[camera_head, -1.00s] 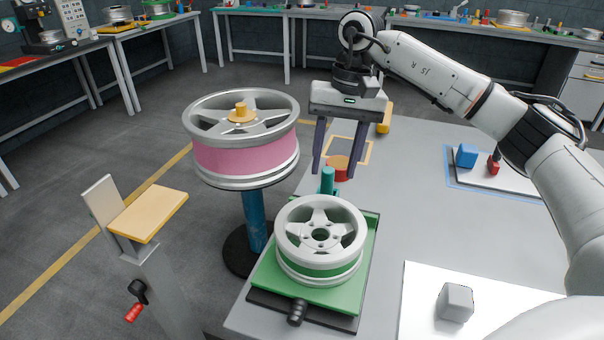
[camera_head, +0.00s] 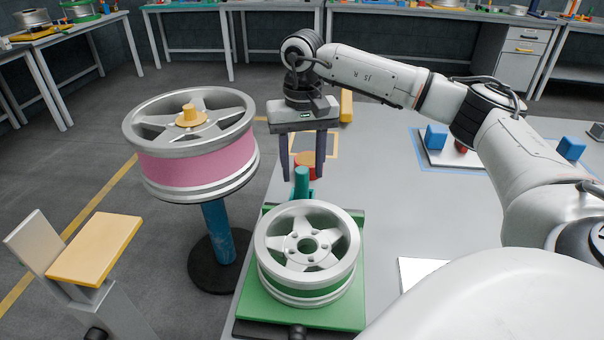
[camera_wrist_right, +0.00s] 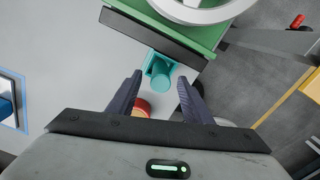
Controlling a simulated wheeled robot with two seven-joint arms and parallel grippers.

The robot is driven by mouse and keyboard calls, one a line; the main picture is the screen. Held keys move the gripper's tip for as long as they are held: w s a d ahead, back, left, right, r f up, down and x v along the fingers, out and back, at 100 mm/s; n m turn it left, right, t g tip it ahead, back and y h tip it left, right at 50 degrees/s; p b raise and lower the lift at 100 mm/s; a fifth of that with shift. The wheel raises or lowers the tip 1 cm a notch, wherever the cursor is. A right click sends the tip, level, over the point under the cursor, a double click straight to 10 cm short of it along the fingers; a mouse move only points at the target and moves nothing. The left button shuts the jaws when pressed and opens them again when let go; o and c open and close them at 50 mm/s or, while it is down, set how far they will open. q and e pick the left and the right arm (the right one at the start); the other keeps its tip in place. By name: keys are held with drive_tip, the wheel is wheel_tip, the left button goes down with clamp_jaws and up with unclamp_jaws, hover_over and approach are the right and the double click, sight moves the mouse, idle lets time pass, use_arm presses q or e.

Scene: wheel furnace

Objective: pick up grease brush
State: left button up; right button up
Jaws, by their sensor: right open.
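A teal upright cylinder (camera_head: 301,182) stands in a small teal square holder at the back edge of the green wheel fixture; it looks like the grease brush's handle, but I see no bristles. It also shows in the wrist view (camera_wrist_right: 161,78), ahead of and between the fingertips. My right gripper (camera_head: 302,178) points down, open and empty, near the cylinder. In the wrist view its fingers (camera_wrist_right: 160,80) are spread wide. A red-orange round tin (camera_head: 309,160) sits beside the fingers, partly hidden. My left gripper is not in view.
A silver wheel (camera_head: 307,244) lies on the green fixture (camera_head: 350,312) just in front. A pink-banded wheel (camera_head: 200,168) stands on a blue post at left. A tray of blue and red blocks (camera_head: 480,158) lies at right. The grey tabletop (camera_head: 395,190) between is clear.

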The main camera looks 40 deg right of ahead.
drive_tip(key=shift+f, duration=0.9)
drive_tip(key=c, duration=1.2)
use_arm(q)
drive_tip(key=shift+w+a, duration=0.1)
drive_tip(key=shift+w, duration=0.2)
use_arm(e)
drive_tip(key=shift+o, duration=0.2)
